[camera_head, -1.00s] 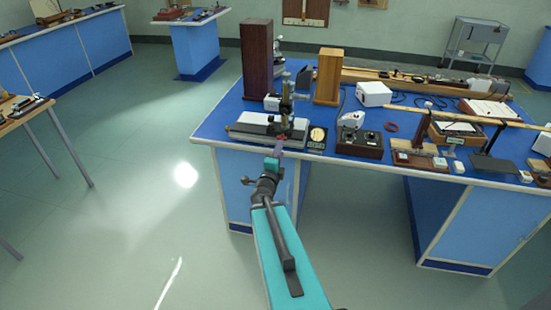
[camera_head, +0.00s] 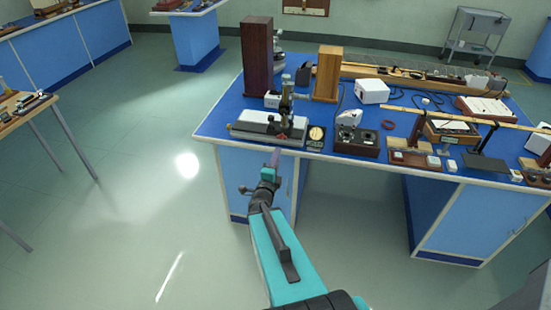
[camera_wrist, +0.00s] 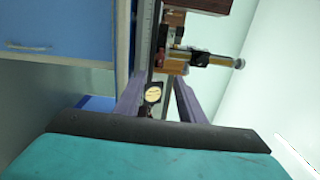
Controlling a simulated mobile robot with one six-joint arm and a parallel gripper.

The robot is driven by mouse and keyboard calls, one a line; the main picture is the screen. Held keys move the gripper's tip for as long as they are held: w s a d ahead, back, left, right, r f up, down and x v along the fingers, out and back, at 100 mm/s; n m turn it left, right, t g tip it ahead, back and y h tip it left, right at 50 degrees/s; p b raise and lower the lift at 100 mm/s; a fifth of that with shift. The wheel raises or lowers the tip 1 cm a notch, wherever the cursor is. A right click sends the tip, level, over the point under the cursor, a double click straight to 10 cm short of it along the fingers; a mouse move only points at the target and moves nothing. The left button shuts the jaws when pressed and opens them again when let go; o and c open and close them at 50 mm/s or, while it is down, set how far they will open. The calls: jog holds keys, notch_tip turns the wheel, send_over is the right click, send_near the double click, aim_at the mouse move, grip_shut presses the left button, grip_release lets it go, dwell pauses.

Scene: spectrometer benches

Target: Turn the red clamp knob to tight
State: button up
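A measuring instrument (camera_head: 258,123) with a pale flat base and an upright post stands at the front left of the blue bench top. A small reddish spot (camera_head: 281,137) at its front edge may be the red clamp knob; it is too small to be sure. My gripper (camera_head: 274,157) is just in front of the bench edge, below the instrument and apart from it. In the wrist view my gripper (camera_wrist: 160,98) has its two purple fingers spread, with nothing held. Beyond them the instrument's brass tube (camera_wrist: 205,58) shows sideways.
A round disc in a dark mount (camera_head: 316,134) sits right of the instrument. A dark tall box (camera_head: 257,58) and a wooden box (camera_head: 328,74) stand behind. The floor left of the bench is clear.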

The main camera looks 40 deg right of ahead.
jog(key=shift+p+v, duration=0.75)
jog(key=shift+p, duration=0.15)
